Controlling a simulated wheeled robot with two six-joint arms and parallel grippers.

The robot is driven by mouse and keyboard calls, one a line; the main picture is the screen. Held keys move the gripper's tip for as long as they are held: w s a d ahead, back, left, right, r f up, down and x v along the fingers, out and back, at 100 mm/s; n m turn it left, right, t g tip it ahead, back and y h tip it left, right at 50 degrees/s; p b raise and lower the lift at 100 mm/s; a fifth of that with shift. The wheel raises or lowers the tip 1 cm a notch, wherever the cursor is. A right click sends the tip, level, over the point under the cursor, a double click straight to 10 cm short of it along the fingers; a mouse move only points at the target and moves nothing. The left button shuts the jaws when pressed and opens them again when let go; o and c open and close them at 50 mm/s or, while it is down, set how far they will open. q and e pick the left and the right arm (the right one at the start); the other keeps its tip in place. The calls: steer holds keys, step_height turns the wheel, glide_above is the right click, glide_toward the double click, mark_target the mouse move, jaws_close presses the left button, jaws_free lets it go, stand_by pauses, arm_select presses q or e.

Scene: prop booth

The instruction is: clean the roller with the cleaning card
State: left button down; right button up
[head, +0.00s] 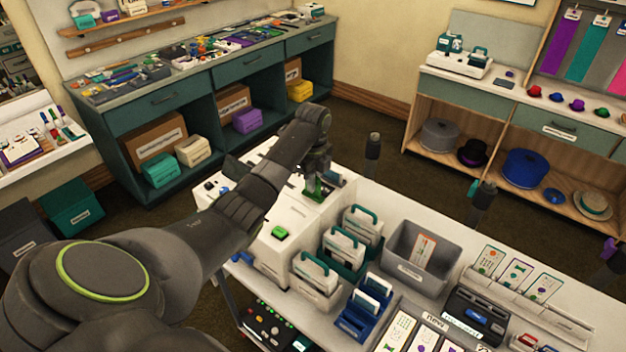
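A white machine (262,222) with a green button (280,233) stands at the left end of the light counter. My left arm reaches over it from the left, and my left gripper (314,188) points down at its back right part. A green piece shows right at the fingertips; I cannot tell if they grip it or only touch it. I cannot make out the roller; the arm covers part of the machine. I cannot identify the cleaning card for certain. A white card with orange marks (424,250) stands in a grey bin (411,273). My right gripper is not in view.
White cartridges (343,246) in green holders and a blue rack (358,317) crowd the counter right of the machine. Several printed cards (516,272) stand in a rack farther right. Dark posts (373,147) rise along the counter's far edge. The counter behind the bin is fairly clear.

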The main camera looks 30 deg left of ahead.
arm_select(q)
steer(key=shift+f, duration=0.8)
steer(key=c, duration=1.5)
jaws_free()
steer(key=shift+c, duration=0.2)
